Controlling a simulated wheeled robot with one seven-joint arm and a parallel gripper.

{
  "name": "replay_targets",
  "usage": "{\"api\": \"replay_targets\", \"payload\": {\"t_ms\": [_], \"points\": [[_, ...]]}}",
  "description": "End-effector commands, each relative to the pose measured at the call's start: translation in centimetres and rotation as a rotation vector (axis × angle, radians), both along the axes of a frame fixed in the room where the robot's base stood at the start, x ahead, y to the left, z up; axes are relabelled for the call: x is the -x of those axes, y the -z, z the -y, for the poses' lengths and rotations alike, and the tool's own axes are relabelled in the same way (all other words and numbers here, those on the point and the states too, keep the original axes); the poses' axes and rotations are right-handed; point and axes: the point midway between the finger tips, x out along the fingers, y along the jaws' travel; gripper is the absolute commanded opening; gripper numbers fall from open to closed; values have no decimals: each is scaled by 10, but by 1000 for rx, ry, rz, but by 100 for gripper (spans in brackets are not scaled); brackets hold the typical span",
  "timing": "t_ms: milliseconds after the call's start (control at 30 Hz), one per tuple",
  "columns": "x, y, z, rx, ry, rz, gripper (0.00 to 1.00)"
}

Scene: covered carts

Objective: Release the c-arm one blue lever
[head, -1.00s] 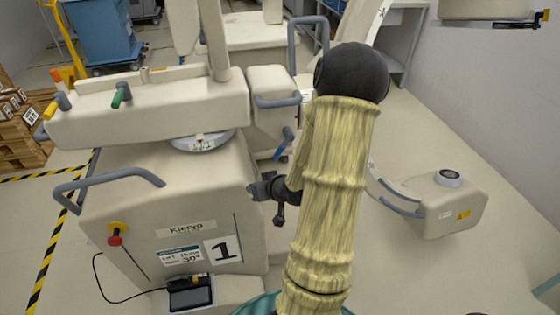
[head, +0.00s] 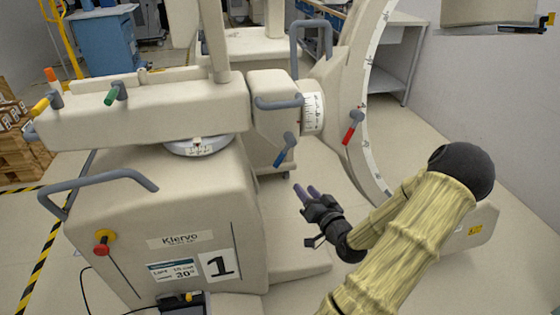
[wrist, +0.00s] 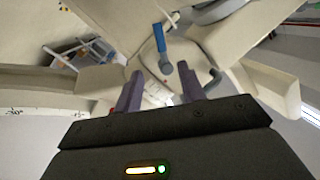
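The c-arm machine (head: 160,215) has the number 1 on its front. Its blue lever (head: 286,149) hangs tilted below the joint block beside the scale dial. It also shows in the wrist view (wrist: 161,44), ahead of my fingertips and a little left of the middle between them. My gripper (head: 305,189) is below and slightly right of the blue lever in the head view, apart from it. Its two purple fingers stand apart with nothing between them, as the wrist view (wrist: 162,82) also shows.
A red lever (head: 353,127) sits on the curved arm (head: 372,75) to the right. Green (head: 112,95), yellow (head: 41,105) and orange levers are on the upper left beam. A grey handle (head: 280,102) is just above the blue lever. Floor is open at lower right.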

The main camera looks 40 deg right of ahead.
Motion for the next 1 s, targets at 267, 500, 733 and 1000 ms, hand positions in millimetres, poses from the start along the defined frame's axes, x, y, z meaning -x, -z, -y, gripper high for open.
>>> {"api": "replay_targets", "payload": {"t_ms": [267,500,733,1000], "points": [[-17,1,4,1,-3,-2,40],[-56,1,14,1,-4,-1,40],[-95,1,26,-1,-2,-2,40],[-140,1,39,0,-2,-1,40]]}}
